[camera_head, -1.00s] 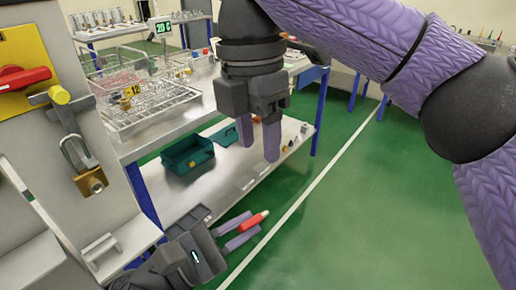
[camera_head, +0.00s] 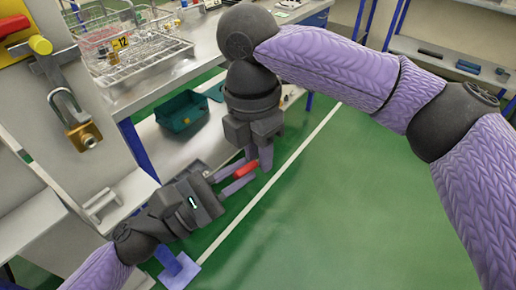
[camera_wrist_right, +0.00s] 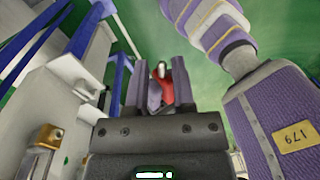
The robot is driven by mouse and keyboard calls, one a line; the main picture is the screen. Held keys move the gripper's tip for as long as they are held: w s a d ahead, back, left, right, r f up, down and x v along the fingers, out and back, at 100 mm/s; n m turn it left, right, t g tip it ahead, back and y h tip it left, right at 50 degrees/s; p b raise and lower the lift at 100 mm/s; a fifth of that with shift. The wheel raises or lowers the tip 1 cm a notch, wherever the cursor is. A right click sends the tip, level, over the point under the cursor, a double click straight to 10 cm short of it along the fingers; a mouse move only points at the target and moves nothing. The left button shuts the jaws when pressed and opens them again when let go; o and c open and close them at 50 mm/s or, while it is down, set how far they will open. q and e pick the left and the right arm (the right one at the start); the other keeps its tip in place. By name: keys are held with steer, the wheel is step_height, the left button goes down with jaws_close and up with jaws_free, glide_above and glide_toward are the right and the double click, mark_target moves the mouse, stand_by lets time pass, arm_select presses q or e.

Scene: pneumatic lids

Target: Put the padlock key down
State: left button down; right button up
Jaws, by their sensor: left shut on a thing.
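The key is a small red-handled piece (camera_head: 246,169) between my two grippers in the head view, low over the green floor. My left gripper (camera_head: 236,180) is shut on it. My right gripper (camera_head: 258,158) reaches down from above with its fingertips at the red handle. In the right wrist view, the red handle (camera_wrist_right: 167,88) and a pale tip show between the right fingers (camera_wrist_right: 158,85); whether they grip it is unclear. A brass padlock (camera_head: 84,136) hangs from a hasp on the grey cabinet at the left. It also shows in the right wrist view (camera_wrist_right: 48,137).
A wire basket (camera_head: 130,57) with a yellow 12 tag stands on the bench. A dark green bin (camera_head: 182,111) sits on the lower shelf. A red switch handle (camera_head: 12,26) is on the cabinet. Open green floor (camera_head: 350,210) lies to the right.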

jaws_close()
arm_select(q)
steer(key=c, duration=0.6)
jaws_free()
